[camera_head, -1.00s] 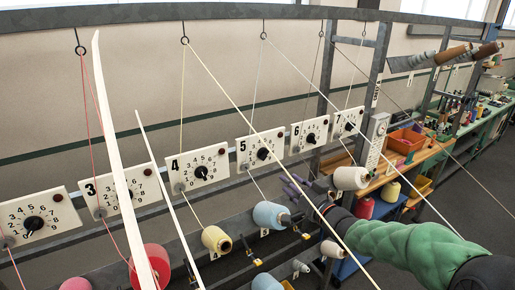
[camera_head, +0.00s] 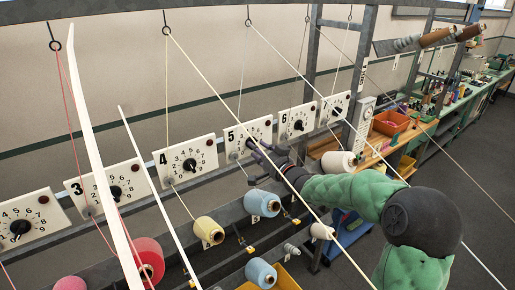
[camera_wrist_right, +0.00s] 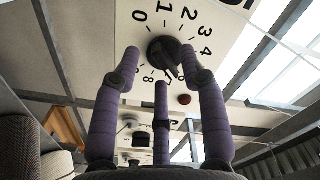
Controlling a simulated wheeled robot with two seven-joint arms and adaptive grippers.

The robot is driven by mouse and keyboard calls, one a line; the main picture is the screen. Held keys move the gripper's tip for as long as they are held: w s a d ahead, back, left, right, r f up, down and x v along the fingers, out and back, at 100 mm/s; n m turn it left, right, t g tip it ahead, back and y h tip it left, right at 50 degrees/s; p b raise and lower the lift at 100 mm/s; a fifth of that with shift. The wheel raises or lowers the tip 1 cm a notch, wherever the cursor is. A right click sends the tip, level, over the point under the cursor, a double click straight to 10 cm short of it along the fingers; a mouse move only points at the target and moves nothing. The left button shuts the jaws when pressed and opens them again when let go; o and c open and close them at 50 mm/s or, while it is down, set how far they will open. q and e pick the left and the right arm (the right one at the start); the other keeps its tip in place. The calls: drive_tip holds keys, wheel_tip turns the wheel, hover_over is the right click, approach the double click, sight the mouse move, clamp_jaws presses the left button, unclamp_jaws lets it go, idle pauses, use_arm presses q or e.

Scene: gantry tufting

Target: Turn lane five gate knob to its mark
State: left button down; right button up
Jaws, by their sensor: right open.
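The lane five panel (camera_head: 234,131) is a white plate with a black 5 on the rail, partly covered by my right gripper. My right gripper (camera_head: 256,164) is in front of it, its purple fingers spread and empty. In the right wrist view, the black gate knob (camera_wrist_right: 163,50) sits between and beyond the open fingertips (camera_wrist_right: 160,68), with numbers around it. I cannot tell whether any finger touches it. Its pointer seems to face the lower right, partly hidden near the right finger. A dark red dot (camera_wrist_right: 184,99) is on the panel. My left gripper is out of view.
Similar panels stand alongside, such as lane four (camera_head: 184,162) and lane six (camera_head: 298,121). Yarn strands cross the space in front. A blue cone (camera_head: 262,203) and a yellow cone (camera_head: 208,230) sit below. A white cone (camera_head: 338,162) is near my right arm.

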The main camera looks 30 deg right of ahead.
drive_tip(key=shift+w, duration=0.4)
drive_tip(key=shift+s, duration=0.1)
clamp_jaws()
